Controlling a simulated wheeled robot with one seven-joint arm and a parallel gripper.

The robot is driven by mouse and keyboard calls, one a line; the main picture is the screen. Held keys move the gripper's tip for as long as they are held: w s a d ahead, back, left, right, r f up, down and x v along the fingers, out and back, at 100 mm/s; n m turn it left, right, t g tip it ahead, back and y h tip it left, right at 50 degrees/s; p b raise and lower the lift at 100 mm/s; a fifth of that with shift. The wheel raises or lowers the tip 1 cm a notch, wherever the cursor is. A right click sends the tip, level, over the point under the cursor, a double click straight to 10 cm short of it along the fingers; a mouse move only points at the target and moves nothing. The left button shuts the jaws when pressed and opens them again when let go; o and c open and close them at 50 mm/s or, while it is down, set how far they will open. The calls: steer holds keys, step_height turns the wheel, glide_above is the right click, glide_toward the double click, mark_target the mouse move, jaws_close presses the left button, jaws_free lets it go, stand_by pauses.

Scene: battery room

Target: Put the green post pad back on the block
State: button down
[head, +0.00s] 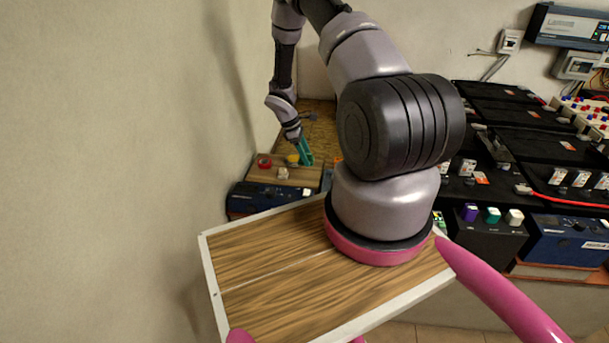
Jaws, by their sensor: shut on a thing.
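My gripper (304,152) is at the far end of my arm, pointing down over the small wooden board at the back left. A green shape shows at its fingertips; the green post pad and the fingers cannot be clearly told apart at this size. The jaws are shut on it. A dark blue battery block (247,200) stands under the front of that board. At the right, a black block (476,240) has a purple, a teal-green and a cream piece (515,217) on top.
A red ring (264,162), a yellow piece (293,159) and a small pale piece (283,173) lie on the board near my gripper. The wall stands close on the left. Black batteries with a red cable (565,200) fill the right side.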

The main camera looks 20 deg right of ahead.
mark_target(310, 178)
steer(key=shift+f, duration=3.6)
steer(key=shift+f, duration=0.15)
steer(key=shift+c, duration=1)
jaws_free()
